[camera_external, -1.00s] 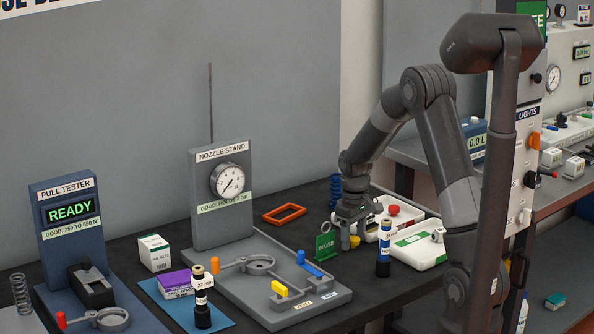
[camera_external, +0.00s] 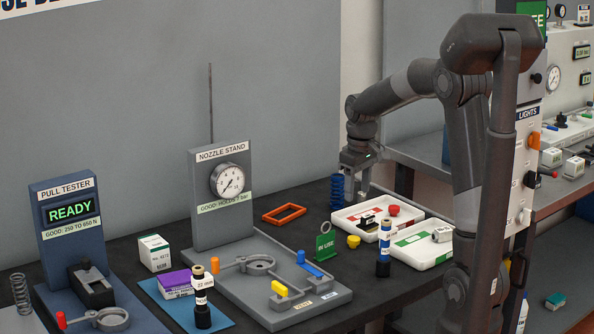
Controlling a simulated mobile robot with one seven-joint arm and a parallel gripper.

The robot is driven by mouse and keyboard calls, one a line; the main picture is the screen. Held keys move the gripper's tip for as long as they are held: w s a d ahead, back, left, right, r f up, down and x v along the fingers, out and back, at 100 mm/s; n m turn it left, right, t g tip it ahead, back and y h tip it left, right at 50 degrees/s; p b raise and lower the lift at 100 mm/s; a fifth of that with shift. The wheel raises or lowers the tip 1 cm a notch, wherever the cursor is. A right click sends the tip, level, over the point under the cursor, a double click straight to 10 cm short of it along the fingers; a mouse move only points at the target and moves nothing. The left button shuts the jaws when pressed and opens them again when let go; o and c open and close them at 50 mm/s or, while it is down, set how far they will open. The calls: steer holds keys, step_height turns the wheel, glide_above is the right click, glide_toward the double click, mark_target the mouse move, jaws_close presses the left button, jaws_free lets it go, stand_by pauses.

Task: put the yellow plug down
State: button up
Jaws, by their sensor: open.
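My gripper (camera_external: 357,192) is open and empty, pointing down. In the picture it is well above the plug and slightly to its right.
A green IN USE sign (camera_external: 325,246) stands close left of the plug. The red-marked tray holds a red knob (camera_external: 393,210) and dark parts.

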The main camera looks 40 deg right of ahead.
steer(key=s+a+r+m+t, duration=0.1)
steer(key=s+a+r, duration=0.3)
steer(key=s, duration=0.8)
steer(key=s+a+r+m+t, duration=0.1)
steer(key=s+a+r+t, duration=0.2)
steer(key=s, duration=0.9)
steer(key=shift+a+r+t, duration=0.4)
steer(key=shift+a+r, duration=0.1)
steer(key=shift+o, duration=0.6)
